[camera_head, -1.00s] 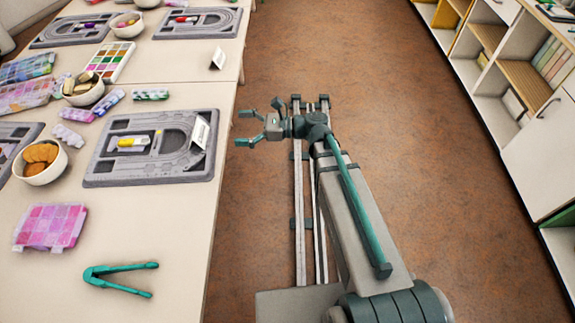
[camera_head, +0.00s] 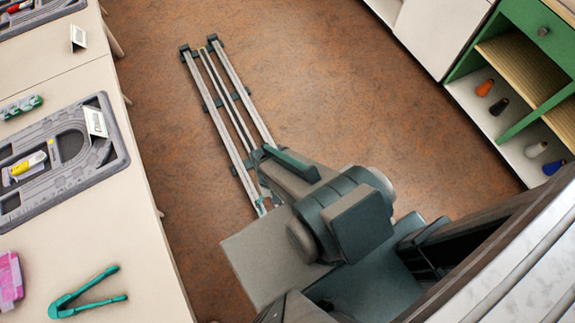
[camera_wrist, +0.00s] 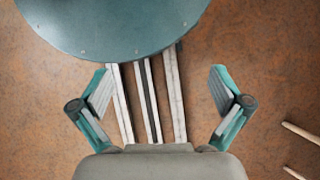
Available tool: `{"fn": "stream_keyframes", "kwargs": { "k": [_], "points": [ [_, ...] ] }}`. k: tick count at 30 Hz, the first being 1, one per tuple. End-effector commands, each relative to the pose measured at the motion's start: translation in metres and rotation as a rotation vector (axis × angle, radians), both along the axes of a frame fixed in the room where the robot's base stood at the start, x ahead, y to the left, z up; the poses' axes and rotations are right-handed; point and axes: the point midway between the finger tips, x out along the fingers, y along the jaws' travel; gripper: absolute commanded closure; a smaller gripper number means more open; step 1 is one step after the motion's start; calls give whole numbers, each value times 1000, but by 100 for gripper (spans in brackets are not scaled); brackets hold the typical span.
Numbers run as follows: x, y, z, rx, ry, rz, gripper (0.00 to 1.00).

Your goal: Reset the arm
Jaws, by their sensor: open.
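My gripper (camera_wrist: 162,88) is open in the wrist view, its two teal and grey fingers spread wide. Nothing is between the fingers except the view of the rails and brown floor below. In the head view my arm is folded back close to my base, off to the right of the table. My gripper is mostly hidden there behind my own arm links.
The white table (camera_head: 110,225) at left holds a grey bead board (camera_head: 118,160), teal tweezers (camera_head: 85,293) and a pink bead box (camera_head: 10,280).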

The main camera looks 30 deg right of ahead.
Motion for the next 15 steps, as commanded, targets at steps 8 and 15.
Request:
{"fn": "stream_keyframes", "kwargs": {
  "k": [8, 15],
  "points": [
    [-37, -32, -11, -29, 37, 218, 0],
    [-37, -32, -11, -29, 37, 221, 0]
  ]
}}
